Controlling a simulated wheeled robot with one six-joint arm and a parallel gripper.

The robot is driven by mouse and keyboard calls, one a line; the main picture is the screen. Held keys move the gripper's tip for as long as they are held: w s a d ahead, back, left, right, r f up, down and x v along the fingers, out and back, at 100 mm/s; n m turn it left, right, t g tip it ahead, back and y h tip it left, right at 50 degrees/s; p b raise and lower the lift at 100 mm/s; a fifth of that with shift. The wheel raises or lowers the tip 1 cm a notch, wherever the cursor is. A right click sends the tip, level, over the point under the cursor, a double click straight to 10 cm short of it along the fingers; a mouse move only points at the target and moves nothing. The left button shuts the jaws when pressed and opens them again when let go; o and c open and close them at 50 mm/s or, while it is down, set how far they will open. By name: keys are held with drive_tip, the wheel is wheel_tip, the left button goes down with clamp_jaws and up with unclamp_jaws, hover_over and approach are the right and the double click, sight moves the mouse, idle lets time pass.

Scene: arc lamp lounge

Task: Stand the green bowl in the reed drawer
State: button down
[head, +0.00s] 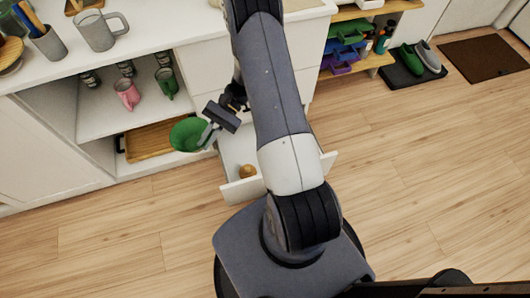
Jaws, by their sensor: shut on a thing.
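The green bowl (187,134) is in my gripper (207,134), tilted, at the left of the open drawer. My gripper is shut on the bowl's right side. The open white drawer (241,189) is pulled out of the white cabinet below the counter, beneath my arm. It is the only open drawer I see; no reed marking is visible on it. A small round brown thing (246,171) lies inside near its front. My arm hides the drawer's middle and part of its right side.
An open shelf at left holds a pink mug (127,94), a green mug (167,83) and a wooden tray (163,139). A grey mug (97,30) stands on the counter. The wooden floor around is clear.

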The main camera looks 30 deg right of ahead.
drive_tip(key=s+d+f+n+g+h+b, duration=0.3)
drive_tip(key=s+d+f+n+g+h, duration=0.1)
drive_tip(key=d+f+n+h, duration=0.3)
drive_tip(key=s+d+f+n+g+h+b, duration=0.3)
drive_tip(key=s+d+f+n+g+h, duration=0.1)
drive_tip(key=d+f+n+h, duration=0.3)
drive_tip(key=w+d+f+n+t+h+b, duration=0.2)
drive_tip(key=d+f+n+h+b, duration=0.15)
drive_tip(key=d, duration=0.35)
drive_tip(key=w+d+f+n+t+h+b, duration=0.2)
drive_tip(key=d+f+n+h, duration=0.1)
drive_tip(key=d+n+h, duration=0.3)
drive_tip(key=w+d+f+n+t+h+b, duration=0.1)
drive_tip(key=w+d+f+n+t+b, duration=0.4)
drive_tip(key=f, duration=0.4)
drive_tip(key=w+d+f+n+t+h+b, duration=0.2)
drive_tip(key=w+d+f+n+t+b, duration=0.15)
drive_tip(key=w+f+b, duration=0.35)
drive_tip(key=shift+t, duration=0.35)
drive_tip(key=f+b, duration=0.1)
drive_tip(key=f, duration=0.2)
drive_tip(key=s+f+b, duration=0.1)
drive_tip(key=f, duration=0.3)
drive_tip(key=f+b, duration=0.1)
drive_tip(key=f, duration=0.3)
drive_tip(key=shift+s+a+f+b, duration=0.15)
drive_tip(key=shift+s+a+b, duration=0.15)
drive_tip(key=shift+s+b, duration=0.1)
